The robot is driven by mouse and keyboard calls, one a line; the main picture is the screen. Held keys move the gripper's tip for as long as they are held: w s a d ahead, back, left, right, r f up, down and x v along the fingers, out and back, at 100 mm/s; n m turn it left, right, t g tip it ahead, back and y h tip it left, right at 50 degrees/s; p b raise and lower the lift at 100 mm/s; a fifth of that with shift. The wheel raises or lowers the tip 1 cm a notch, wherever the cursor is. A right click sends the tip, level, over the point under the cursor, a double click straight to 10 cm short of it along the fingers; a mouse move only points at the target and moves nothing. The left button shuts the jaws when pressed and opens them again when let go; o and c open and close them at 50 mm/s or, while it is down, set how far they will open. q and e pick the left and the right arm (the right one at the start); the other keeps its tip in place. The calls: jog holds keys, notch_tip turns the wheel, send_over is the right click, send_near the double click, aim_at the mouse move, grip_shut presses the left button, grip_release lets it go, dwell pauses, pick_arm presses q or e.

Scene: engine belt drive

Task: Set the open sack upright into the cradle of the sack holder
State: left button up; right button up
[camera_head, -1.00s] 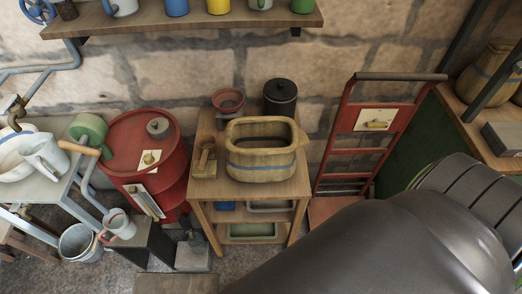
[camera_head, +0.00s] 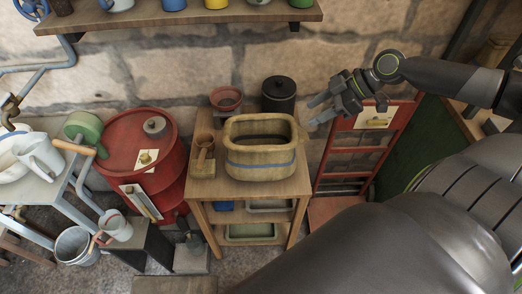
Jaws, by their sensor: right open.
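The open sack (camera_head: 262,163), tan with a blue stripe and a thick rim, stands upright on the small wooden stand (camera_head: 205,186) in the middle. Its mouth faces up and looks dark inside. My right gripper (camera_head: 318,109) is open and empty, to the right of and above the sack in the picture, in front of the wall and apart from the sack. My left gripper is not in view. I cannot clearly make out a sack holder cradle; a red upright frame (camera_head: 357,140) with a tag stands to the right of the stand.
A red drum (camera_head: 125,138) stands left of the stand. A black lidded pot (camera_head: 279,96), a reddish bowl (camera_head: 226,98) and a small brown scoop-like item (camera_head: 204,150) share the stand's top. A shelf (camera_head: 195,22) with mugs hangs above. A metal bucket (camera_head: 75,244) sits at lower left.

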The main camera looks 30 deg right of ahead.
aim_at(264, 145)
jog(key=shift+n+g+y, duration=0.4)
jog(key=shift+n+g, duration=0.1)
jog(key=a+b, duration=0.1)
jog(key=a, duration=0.1)
jog(key=a+f+b, duration=0.2)
jog(key=a+b, duration=0.1)
jog(key=shift+w+a, duration=0.3)
jog(key=shift+a, duration=0.05)
jog(key=shift+b+x, duration=0.3)
jog(key=shift+x, duration=3.1)
jog(key=shift+w+a+f+p, duration=0.3)
jog(key=shift+a+f, duration=0.2)
jog(key=shift+a, duration=0.3)
jog(key=shift+x, duration=1.75)
